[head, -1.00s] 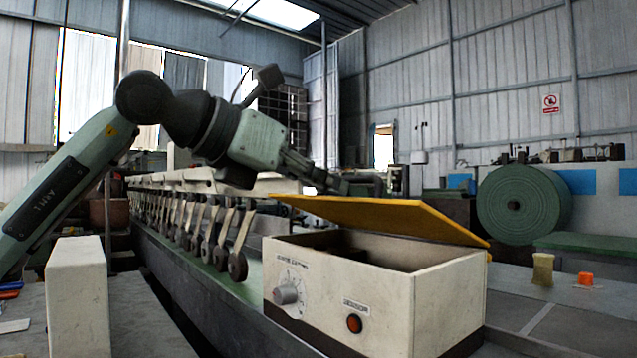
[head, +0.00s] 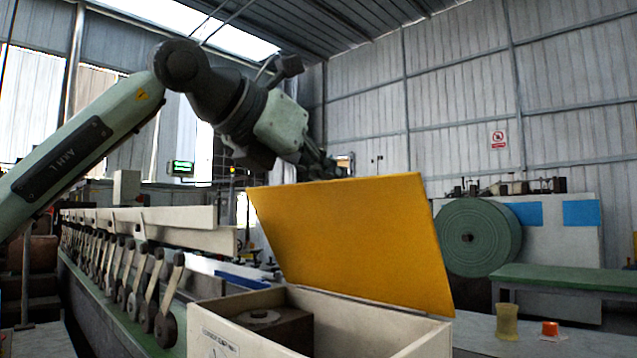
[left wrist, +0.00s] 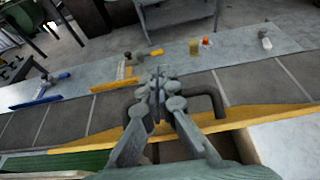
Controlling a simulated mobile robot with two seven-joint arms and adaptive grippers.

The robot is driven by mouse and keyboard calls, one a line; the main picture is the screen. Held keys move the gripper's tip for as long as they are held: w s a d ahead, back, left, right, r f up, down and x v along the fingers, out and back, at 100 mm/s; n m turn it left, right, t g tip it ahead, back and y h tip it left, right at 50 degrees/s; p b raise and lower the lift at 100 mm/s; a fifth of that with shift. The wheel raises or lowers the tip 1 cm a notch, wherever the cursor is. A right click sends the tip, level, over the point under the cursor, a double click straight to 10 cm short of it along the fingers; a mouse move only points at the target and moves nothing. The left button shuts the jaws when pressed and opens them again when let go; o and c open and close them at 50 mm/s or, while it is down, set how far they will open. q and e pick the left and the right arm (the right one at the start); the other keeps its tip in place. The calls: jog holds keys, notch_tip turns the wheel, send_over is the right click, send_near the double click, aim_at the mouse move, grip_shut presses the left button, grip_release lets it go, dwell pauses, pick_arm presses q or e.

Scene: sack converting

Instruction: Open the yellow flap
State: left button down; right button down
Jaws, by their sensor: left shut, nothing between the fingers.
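The yellow flap (head: 355,245) stands steeply raised on the cream box (head: 245,335), whose top is open beneath it. Inside the box a dark block with a round top (head: 262,318) shows. My left gripper (head: 325,165) is at the flap's upper edge, on its far side, with its fingertips partly hidden. In the left wrist view the left gripper (left wrist: 160,82) is shut and empty. The flap (left wrist: 250,116) shows there edge-on under the fingers, with a dark handle (left wrist: 214,98) beside them. I cannot tell whether the fingers touch it. My right gripper is in neither view.
A long machine with a row of rollers (head: 140,290) runs left of the box. To the right, a table holds a yellowish cup (head: 507,322) and an orange object (head: 550,328). A big green roll (head: 478,238) and a green bench (head: 560,279) stand behind.

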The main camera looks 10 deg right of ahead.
pick_arm(q)
jog(key=shift+w+d+r, duration=0.1)
jog(key=shift+w+d, duration=0.25)
jog(key=shift+d, duration=0.1)
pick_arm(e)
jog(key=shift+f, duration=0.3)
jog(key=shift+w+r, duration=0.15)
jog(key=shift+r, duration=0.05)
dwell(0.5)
